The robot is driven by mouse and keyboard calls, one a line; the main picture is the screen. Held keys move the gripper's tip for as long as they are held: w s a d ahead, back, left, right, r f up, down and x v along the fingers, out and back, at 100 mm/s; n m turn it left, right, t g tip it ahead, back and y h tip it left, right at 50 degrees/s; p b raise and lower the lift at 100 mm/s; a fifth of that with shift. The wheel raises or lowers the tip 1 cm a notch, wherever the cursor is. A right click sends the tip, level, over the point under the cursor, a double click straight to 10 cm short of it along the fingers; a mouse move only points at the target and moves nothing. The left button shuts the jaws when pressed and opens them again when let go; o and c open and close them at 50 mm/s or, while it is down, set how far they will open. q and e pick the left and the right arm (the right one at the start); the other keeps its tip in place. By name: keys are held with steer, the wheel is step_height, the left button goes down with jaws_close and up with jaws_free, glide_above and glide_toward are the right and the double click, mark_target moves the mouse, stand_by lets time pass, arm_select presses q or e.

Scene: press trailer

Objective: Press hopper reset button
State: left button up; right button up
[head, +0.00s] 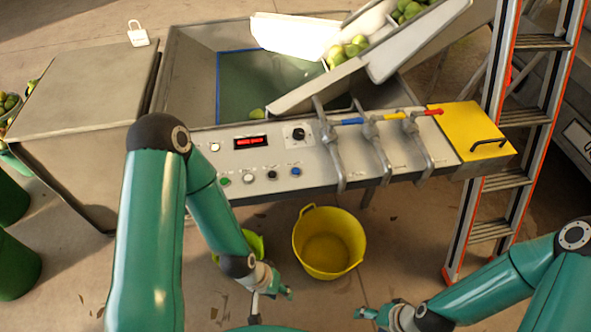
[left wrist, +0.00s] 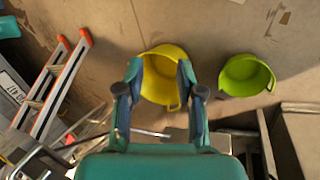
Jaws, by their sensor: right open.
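The grey control panel (head: 320,165) runs along the front of the hopper (head: 195,80). It carries a green button (head: 225,181), a white button (head: 249,179), a black button (head: 272,175) and a blue button (head: 295,171) in a row. Another pale button (head: 214,147), a red display (head: 249,142) and a black knob (head: 299,134) sit above; labels are too small to read. My left gripper (head: 272,294) is below and in front of the panel, apart from it. Its fingers stand apart and empty in the left wrist view (left wrist: 160,78). My right gripper (head: 367,312) is open, low at the front.
A yellow bucket (head: 328,243) and a green tub (left wrist: 246,75) stand on the floor below the panel. Lever valves (head: 378,150) and a yellow box (head: 470,125) are at the panel's right. A ladder (head: 500,150) stands beside it. A padlock (head: 138,36) lies on the left cabinet (head: 90,90).

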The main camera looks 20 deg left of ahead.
arm_select(q)
jaws_close()
stand_by(0.9)
